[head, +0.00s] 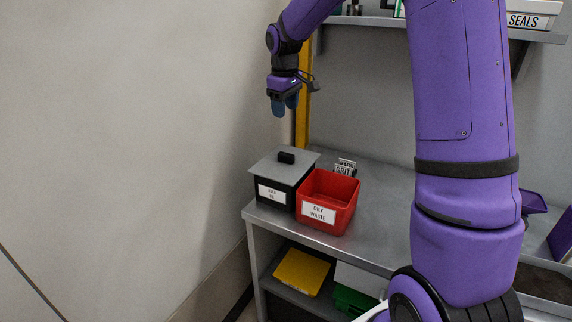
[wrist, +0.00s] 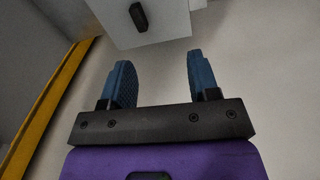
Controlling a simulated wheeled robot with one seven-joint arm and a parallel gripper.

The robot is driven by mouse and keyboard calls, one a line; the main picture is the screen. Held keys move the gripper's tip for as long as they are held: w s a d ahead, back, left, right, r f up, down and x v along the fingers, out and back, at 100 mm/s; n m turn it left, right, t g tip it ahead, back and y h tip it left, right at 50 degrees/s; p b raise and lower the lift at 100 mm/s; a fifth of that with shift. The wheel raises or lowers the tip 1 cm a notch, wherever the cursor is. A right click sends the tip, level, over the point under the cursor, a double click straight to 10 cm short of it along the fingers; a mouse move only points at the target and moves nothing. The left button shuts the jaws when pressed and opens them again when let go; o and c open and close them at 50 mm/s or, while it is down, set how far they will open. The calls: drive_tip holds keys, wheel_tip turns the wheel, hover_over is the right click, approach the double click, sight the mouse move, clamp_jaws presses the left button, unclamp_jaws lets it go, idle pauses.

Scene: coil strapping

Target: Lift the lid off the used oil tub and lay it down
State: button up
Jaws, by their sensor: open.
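The used oil tub (head: 274,192) is a dark box with a white label, standing at the left end of the grey metal bench. Its grey lid (head: 268,164) lies on top, with a black block handle (head: 286,157) in the middle. The wrist view shows the lid (wrist: 165,32) and its handle (wrist: 138,17) at the top, beyond the fingertips. My gripper (head: 285,106) is in the air above the lid, apart from it. Its two blue fingers (wrist: 157,80) are spread with nothing between them.
A red oily waste bin (head: 345,216) stands close against the tub's right side. A small grit sign (head: 345,168) is behind it. A yellow post (head: 302,108) rises behind the tub. The bench top (head: 385,205) right of the red bin is clear. A shelf (head: 375,22) hangs above.

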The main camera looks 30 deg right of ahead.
drive_tip(key=w+d+f+n+g, duration=0.1)
drive_tip(key=w+d+f, duration=0.3)
drive_tip(key=w+f, duration=0.5)
hover_over(286, 154)
drive_tip(key=shift+y, duration=0.3)
drive_tip(key=f, duration=0.7)
drive_tip(key=shift+a, duration=0.3)
drive_tip(key=shift+w+d+f, duration=0.1)
drive_tip(key=shift+d+f, duration=0.1)
drive_tip(key=shift+f, duration=1.15)
drive_tip(key=shift+w+d+f, duration=0.1)
drive_tip(key=shift+d+f, duration=0.05)
drive_tip(key=shift+f, duration=1.15)
drive_tip(key=shift+s, duration=0.1)
drive_tip(key=c, duration=1)
